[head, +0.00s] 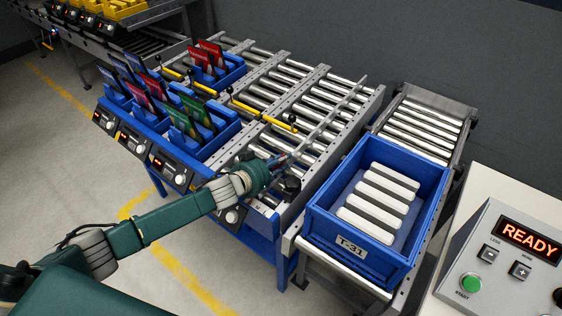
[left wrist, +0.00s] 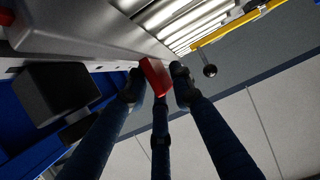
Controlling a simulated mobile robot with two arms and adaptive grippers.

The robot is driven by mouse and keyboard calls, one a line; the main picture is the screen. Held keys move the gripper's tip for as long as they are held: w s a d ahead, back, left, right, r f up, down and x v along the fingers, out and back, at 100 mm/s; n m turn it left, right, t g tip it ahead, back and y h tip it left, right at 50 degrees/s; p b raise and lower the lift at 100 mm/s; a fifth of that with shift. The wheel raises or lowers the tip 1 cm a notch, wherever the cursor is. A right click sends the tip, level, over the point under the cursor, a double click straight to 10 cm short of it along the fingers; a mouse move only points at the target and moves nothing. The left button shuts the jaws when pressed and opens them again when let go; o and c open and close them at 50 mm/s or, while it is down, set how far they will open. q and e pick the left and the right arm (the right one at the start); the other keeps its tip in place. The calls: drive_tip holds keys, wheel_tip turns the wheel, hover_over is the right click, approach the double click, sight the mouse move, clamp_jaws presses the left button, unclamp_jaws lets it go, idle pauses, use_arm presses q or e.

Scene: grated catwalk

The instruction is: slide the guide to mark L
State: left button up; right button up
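The guide (head: 335,108) looks like a long thin grey bar lying slantwise across the rollers in the head view. My left gripper (head: 282,161) is at its near end, over the front rail of the conveyor. In the left wrist view a red block (left wrist: 158,75), which looks like the guide's handle, sits between the tips of my left gripper (left wrist: 160,82). The fingers converge on it and appear to touch both sides. I cannot make out any mark letter, mark L included. My right gripper is not in view.
Yellow bars (head: 279,123) with black knobs stand over the rollers to the left. A blue tote (head: 340,234) with pale bars stands at the right, next to a panel (head: 500,262) reading READY. Blue bins with colored cards (head: 191,125) line the front left.

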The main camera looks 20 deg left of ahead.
use_arm(q)
clamp_jaws()
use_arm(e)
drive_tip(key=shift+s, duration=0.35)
use_arm(q)
drive_tip(key=shift+d, duration=0.1)
drive_tip(key=shift+s+d+p, duration=0.15)
drive_tip(key=shift+s+d, duration=0.1)
drive_tip(key=shift+d, duration=0.25)
drive_tip(key=shift+s+d+p, duration=0.15)
drive_tip(key=shift+s+d, duration=0.05)
drive_tip(key=shift+d, duration=0.3)
drive_tip(key=shift+s+d, duration=0.1)
drive_tip(key=shift+d, duration=0.25)
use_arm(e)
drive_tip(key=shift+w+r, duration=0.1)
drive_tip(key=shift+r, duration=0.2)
use_arm(q)
drive_tip(key=shift+o, duration=2.3)
unclamp_jaws()
drive_tip(key=shift+o, duration=0.2)
drive_tip(key=shift+a, duration=0.1)
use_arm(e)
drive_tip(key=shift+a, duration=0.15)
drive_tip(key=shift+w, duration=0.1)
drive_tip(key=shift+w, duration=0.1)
